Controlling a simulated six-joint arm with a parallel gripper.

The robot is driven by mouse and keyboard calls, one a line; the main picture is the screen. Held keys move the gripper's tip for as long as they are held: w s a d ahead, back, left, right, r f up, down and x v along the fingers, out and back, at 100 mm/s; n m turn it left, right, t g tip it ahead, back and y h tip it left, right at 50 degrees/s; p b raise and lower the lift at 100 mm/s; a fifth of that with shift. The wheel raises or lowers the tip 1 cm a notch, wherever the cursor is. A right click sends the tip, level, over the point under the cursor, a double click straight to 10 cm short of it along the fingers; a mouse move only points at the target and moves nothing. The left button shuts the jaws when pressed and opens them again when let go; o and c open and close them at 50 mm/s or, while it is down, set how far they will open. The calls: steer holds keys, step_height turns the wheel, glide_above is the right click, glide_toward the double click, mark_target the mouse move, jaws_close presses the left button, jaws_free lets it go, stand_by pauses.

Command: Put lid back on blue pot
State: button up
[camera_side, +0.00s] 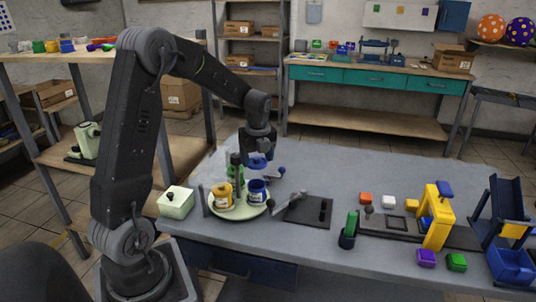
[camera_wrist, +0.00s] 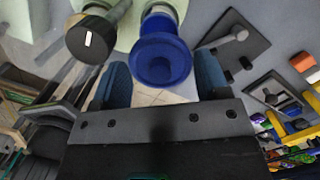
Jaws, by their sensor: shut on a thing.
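The blue pot (camera_side: 257,191) stands upright on a pale green round tray (camera_side: 238,212). Its mouth shows open in the side view. The blue lid (camera_side: 258,162) hangs a little above the pot, apart from it. My gripper (camera_side: 258,157) is shut on the lid, above the pot. In the wrist view the round blue lid (camera_wrist: 163,60) shows between my blue-grey fingers, and it covers most of the pot behind it. How exactly the lid lines up with the pot's mouth is hard to tell.
A yellow pot (camera_side: 221,194) stands left of the blue pot, and a green pot (camera_side: 236,172) behind. A pale box (camera_side: 176,203) is left of the tray; a dark plate (camera_side: 306,212) and a yellow press (camera_side: 438,215) are right.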

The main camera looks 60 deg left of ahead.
steer(key=shift+s+f, duration=0.2)
steer(key=shift+f, duration=3)
steer(key=shift+f, duration=0.15)
steer(key=o, duration=1)
steer(key=shift+c, duration=0.2)
steer(key=shift+o, duration=0.2)
steer(key=shift+r, duration=3.55)
steer(key=shift+c, duration=0.4)
